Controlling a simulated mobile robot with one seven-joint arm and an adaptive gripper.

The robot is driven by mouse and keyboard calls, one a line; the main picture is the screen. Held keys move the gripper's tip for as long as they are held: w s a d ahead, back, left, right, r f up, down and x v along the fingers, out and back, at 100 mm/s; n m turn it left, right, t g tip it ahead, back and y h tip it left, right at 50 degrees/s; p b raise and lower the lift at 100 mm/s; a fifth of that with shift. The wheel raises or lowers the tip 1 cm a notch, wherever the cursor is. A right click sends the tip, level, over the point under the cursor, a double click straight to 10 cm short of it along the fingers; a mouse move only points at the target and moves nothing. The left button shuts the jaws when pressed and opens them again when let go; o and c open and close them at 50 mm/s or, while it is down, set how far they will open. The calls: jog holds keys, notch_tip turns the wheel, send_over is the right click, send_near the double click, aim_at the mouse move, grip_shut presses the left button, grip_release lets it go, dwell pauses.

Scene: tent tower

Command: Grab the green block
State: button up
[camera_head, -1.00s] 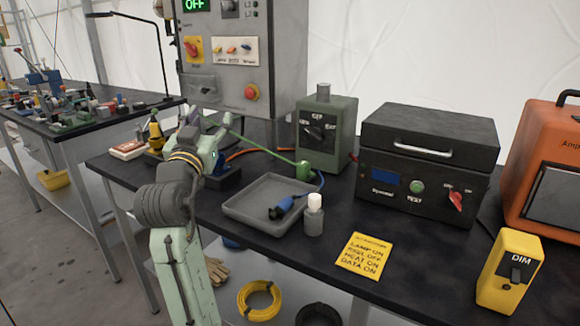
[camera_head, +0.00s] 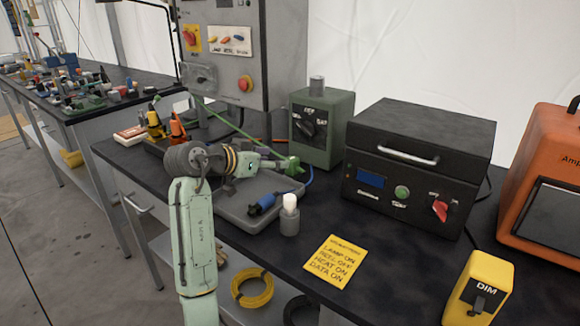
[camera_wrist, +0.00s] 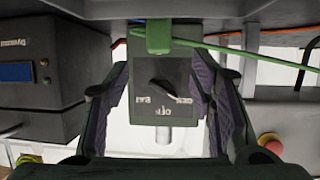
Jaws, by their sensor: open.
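The small green block (camera_head: 293,166) with a thin green cable running from it stands at the back edge of the grey tray, just in front of the dark green dial box (camera_head: 325,130). In the wrist view, which looks upside down, the block (camera_wrist: 158,38) is at the top centre with its cable going right. My gripper (camera_head: 279,161) is just left of the block in the head view. In the wrist view my gripper (camera_wrist: 160,90) shows its fingers spread, with the dial box seen between them. I cannot tell whether a finger touches the block.
The grey tray (camera_head: 232,205) holds a blue connector (camera_head: 262,204) below my arm. A white-capped bottle (camera_head: 289,215) stands at the tray's right corner. A black instrument box (camera_head: 412,190) is to the right. The grey control cabinet (camera_head: 285,50) rises behind.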

aim_at(291, 159)
jog(key=x, duration=0.3)
jog(key=shift+w+d+p, duration=0.2)
jog(key=shift+p, duration=0.1)
jog(key=p+x, duration=0.2)
jog(key=x, duration=0.3)
jog(key=shift+r, duration=0.15)
jog(key=shift+w+d+f, duration=0.2)
jog(key=shift+c, duration=0.2)
grip_shut()
